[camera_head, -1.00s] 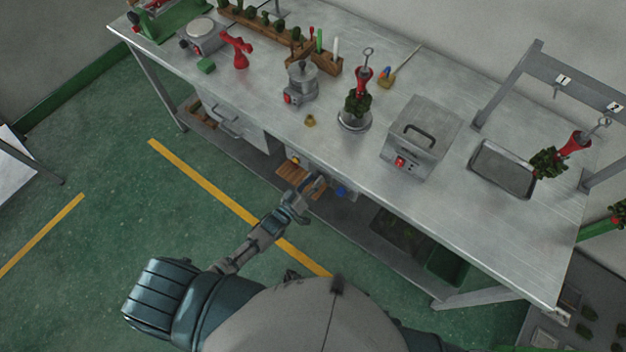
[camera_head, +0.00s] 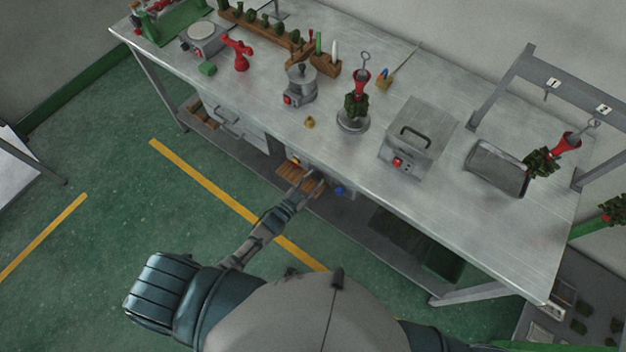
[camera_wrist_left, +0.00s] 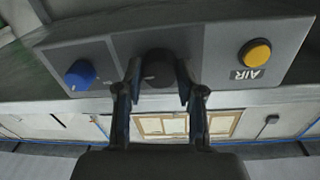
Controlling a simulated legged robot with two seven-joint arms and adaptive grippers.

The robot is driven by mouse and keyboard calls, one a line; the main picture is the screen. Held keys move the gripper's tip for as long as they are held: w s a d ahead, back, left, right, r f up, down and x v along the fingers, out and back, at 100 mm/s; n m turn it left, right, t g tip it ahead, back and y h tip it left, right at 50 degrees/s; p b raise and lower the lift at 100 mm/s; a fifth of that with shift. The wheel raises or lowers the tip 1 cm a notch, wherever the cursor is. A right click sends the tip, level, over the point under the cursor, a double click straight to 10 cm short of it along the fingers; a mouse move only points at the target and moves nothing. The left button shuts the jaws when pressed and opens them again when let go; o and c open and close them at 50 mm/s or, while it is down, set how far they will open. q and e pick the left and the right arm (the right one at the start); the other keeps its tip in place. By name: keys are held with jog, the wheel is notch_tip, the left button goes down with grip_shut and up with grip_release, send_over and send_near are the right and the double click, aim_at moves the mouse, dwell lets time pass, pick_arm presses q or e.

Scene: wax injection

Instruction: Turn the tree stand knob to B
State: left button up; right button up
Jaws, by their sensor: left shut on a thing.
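A grey control panel (camera_wrist_left: 215,62) under the table's front edge carries a black knob (camera_wrist_left: 158,65) in its middle, a blue knob (camera_wrist_left: 80,74) at the left and a yellow button (camera_wrist_left: 256,53) marked AIR at the right. My left gripper (camera_wrist_left: 158,82) is shut on the black knob, one finger on each side. In the head view my left gripper (camera_head: 315,179) reaches the panel, and its hold is too small to make out there. No letter B is readable. The tree stand (camera_head: 353,122) with a green tree and red top stands on the table above. My right gripper is not in view.
The metal table (camera_head: 300,155) overhangs the panel. A lidded grey box (camera_head: 418,130) and a shallow tray (camera_head: 498,168) stand to the right of the tree stand. A lower shelf (camera_head: 380,235) lies beneath, and the green floor in front is clear.

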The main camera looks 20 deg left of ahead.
pick_arm(q)
jog(key=shift+s+f, duration=0.2)
jog(key=shift+f, duration=0.2)
jog(key=o, duration=1)
jog(key=shift+o, duration=0.7)
jog(key=shift+w+r, duration=0.2)
jog(key=v, duration=1.2)
